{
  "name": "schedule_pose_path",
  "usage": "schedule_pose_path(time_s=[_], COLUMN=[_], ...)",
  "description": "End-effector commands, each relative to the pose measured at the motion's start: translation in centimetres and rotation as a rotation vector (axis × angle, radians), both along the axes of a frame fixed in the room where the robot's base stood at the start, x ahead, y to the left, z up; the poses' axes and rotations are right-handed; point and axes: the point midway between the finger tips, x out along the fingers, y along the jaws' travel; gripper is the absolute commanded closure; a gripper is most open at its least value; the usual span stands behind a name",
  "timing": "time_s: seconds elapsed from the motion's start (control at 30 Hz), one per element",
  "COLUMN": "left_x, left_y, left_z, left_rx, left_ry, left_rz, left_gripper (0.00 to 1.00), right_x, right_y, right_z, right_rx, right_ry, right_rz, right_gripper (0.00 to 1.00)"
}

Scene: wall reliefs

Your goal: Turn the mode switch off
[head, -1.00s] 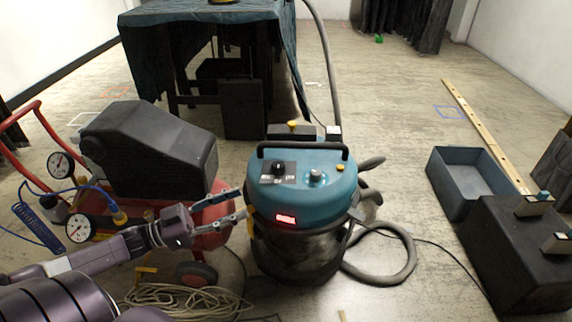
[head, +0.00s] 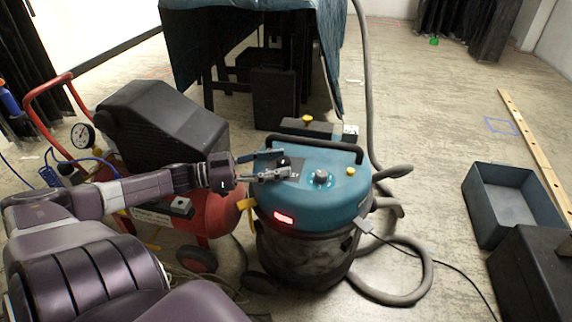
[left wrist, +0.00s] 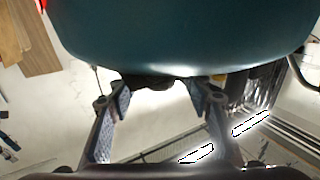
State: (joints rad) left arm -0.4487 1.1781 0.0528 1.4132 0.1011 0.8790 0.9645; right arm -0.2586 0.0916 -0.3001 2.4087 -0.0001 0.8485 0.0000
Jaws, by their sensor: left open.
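The teal vacuum (head: 310,205) stands upright on the floor in the middle of the head view. The black panel of the mode switch (head: 296,164) is on the left part of its lid. The switch knob is hidden behind my fingers. My left gripper (head: 286,163) is open, with its fingertips over this panel; I cannot tell whether they touch it. In the left wrist view, a large teal surface (left wrist: 180,35) fills the top, with the open fingers of my left gripper (left wrist: 160,93) below it. My right gripper is not in view.
A silver knob (head: 321,177), a yellow button (head: 350,171) and a black handle (head: 312,143) are on the lid. A lit red display (head: 283,217) is on the front. A red compressor (head: 205,215) stands at left, a grey crate (head: 503,205) at right.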

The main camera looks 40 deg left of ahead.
Motion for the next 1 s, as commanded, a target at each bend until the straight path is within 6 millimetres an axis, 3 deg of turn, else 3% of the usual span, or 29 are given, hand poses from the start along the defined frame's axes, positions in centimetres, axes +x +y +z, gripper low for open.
schedule_pose_path(time_s=[0.2, 0.53, 0.9, 1.0], left_x=[1.6, 1.9, 1.9, 1.8], left_y=[-1.1, -1.3, -1.3, -1.3], left_z=[-0.1, 0.0, 0.0, 0.0], left_rx=[-0.001, 0.0, 0.0, 0.0], left_ry=[-0.001, 0.002, 0.001, 0.001], left_rz=[-0.001, 0.001, 0.0, 0.0], left_gripper=[0.54, 0.54, 0.95, 0.97], right_x=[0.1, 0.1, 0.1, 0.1], right_y=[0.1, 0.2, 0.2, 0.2], right_z=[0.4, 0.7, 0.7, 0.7], right_rx=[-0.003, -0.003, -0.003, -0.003], right_ry=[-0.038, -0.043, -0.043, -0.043], right_rz=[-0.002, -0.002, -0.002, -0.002], right_gripper=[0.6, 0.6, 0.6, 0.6])
